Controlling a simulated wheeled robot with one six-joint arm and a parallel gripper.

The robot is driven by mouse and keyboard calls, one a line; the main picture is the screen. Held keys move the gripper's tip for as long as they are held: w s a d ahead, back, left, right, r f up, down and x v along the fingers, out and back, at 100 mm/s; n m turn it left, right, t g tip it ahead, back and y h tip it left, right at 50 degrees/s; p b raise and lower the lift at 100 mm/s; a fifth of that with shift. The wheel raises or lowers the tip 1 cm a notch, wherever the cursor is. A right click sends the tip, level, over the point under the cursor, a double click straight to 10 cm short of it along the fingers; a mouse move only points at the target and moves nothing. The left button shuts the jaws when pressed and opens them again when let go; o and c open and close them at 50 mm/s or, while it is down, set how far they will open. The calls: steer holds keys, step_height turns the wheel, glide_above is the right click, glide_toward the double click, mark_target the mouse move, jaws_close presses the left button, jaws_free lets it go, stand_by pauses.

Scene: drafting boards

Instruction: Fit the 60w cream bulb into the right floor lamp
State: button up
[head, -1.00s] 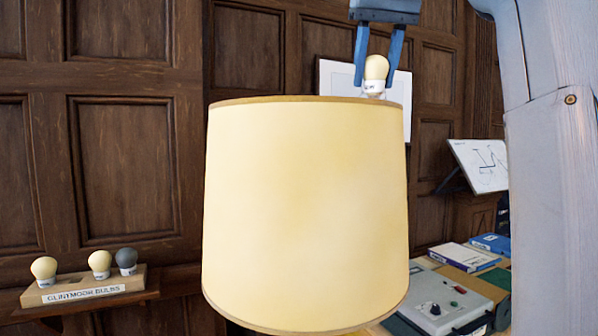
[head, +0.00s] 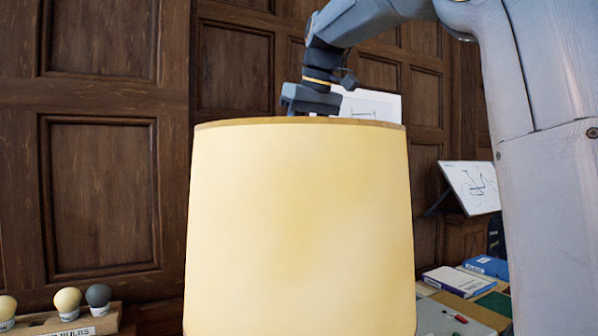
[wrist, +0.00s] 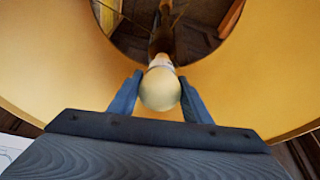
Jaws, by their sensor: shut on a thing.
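The floor lamp's large cream shade (head: 300,225) fills the middle of the head view. My gripper (wrist: 160,92) is shut on the cream bulb (wrist: 160,88), its two blue fingers on either side of the glass. In the wrist view the bulb's white base (wrist: 161,62) points down into the shade, in line with the lamp's stem (wrist: 163,35). Whether the base touches the socket I cannot tell. In the head view the shade hides the fingers and the bulb.
The shade's inner wall (wrist: 50,65) surrounds my gripper. A wooden bulb rack (head: 85,322) with cream and grey bulbs stands at the lower left. A grey case (head: 445,318) and books (head: 460,280) lie at the lower right.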

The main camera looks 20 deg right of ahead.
steer(key=shift+f+p, duration=0.55)
steer(key=shift+f, duration=1.45)
steer(key=shift+f, duration=0.15)
steer(key=o, duration=0.9)
steer(key=shift+c, duration=0.2)
steer(key=b+v, duration=0.3)
steer(key=v, duration=0.9)
steer(key=shift+r, duration=0.2)
